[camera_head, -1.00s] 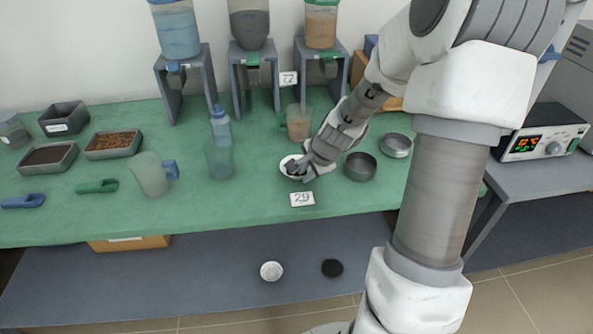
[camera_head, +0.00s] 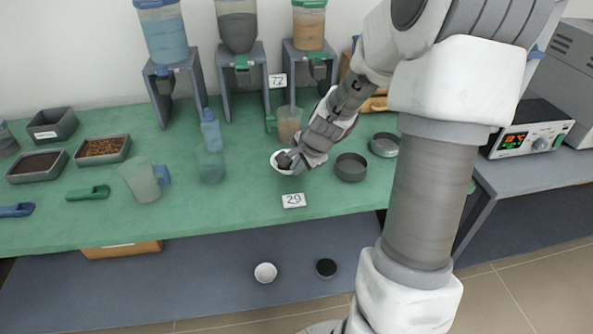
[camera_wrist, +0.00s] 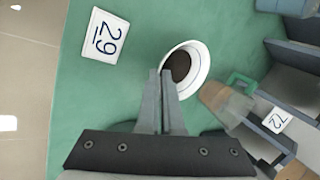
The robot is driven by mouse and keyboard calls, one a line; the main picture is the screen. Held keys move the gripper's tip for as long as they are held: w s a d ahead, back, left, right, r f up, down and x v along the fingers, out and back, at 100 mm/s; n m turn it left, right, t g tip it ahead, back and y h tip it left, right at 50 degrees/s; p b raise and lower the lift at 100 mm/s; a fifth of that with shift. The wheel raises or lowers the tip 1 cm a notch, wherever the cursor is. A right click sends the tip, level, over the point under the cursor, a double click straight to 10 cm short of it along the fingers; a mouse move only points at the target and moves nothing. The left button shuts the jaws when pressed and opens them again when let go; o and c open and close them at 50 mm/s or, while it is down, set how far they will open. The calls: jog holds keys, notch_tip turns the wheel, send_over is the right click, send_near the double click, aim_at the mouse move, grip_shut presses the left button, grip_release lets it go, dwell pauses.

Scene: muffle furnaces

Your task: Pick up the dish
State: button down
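The dish (camera_head: 275,161) is a small round white bowl with dark contents, at the middle of the green bench top behind the "29" card (camera_head: 293,200). In the wrist view the dish (camera_wrist: 203,64) lies at the fingertips, its white rim between them. My gripper (camera_head: 287,161) points down at the dish's right side in the head view. In the wrist view my gripper (camera_wrist: 163,74) has its two fingers close together on the near rim. The dish appears slightly above the bench; the gripper hides part of it.
Two dark round pans (camera_head: 351,168) (camera_head: 385,145) stand right of the gripper. Dispensers on stands (camera_head: 243,82) line the back. The bench front near the card is clear.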

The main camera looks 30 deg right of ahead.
jog(key=s+d+r+p, duration=0.2)
jog(key=d+r, duration=0.6)
jog(key=d, duration=0.3)
jog(key=shift+d+r, duration=0.2)
jog(key=shift+d, duration=0.05)
jog(key=shift+w+a+f+b, duration=0.35)
jog(key=shift+a+f+b, duration=0.55)
jog(key=shift+a+f, duration=0.75)
jog(key=shift+w+a+f+b, duration=0.35)
jog(key=shift+a+f+b, duration=0.65)
jog(key=shift+a, duration=1.2)
jog(key=shift+w+a+f+b, duration=0.35)
jog(key=shift+a+f+b, duration=0.5)
jog(key=shift+a+f, duration=0.8)
jog(key=shift+a+r, duration=0.3)
jog(key=shift+f+b, duration=1.35)
jog(key=shift+f, duration=0.1)
jog(key=shift+r+p, duration=1.5)
jog(key=shift+r, duration=0.3)
jog(key=shift+f, duration=0.1)
